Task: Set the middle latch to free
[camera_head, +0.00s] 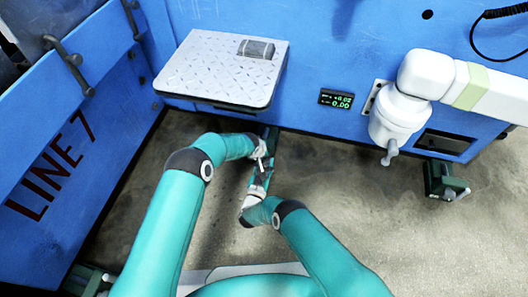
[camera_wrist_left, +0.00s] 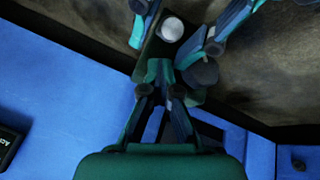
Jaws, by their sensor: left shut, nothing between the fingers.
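The middle latch (camera_head: 271,134) is a dark green block low on the blue machine front, mostly hidden by my arms. In the left wrist view its green body (camera_wrist_left: 153,48) carries a round silver end (camera_wrist_left: 172,29) and a dark round knob (camera_wrist_left: 201,73). My left gripper (camera_wrist_left: 160,72) is shut and empty, its tips at the near edge of the latch; whether they touch it I cannot tell. My right gripper (camera_head: 262,172) reaches up from below. In the left wrist view its fingers (camera_wrist_left: 178,40) are spread on both sides of the silver end. The latch setting is not readable.
A metal tread-plate shelf (camera_head: 210,70) with a grey cylinder (camera_head: 256,48) on it juts out above my left arm. The floor at lower right is clear.

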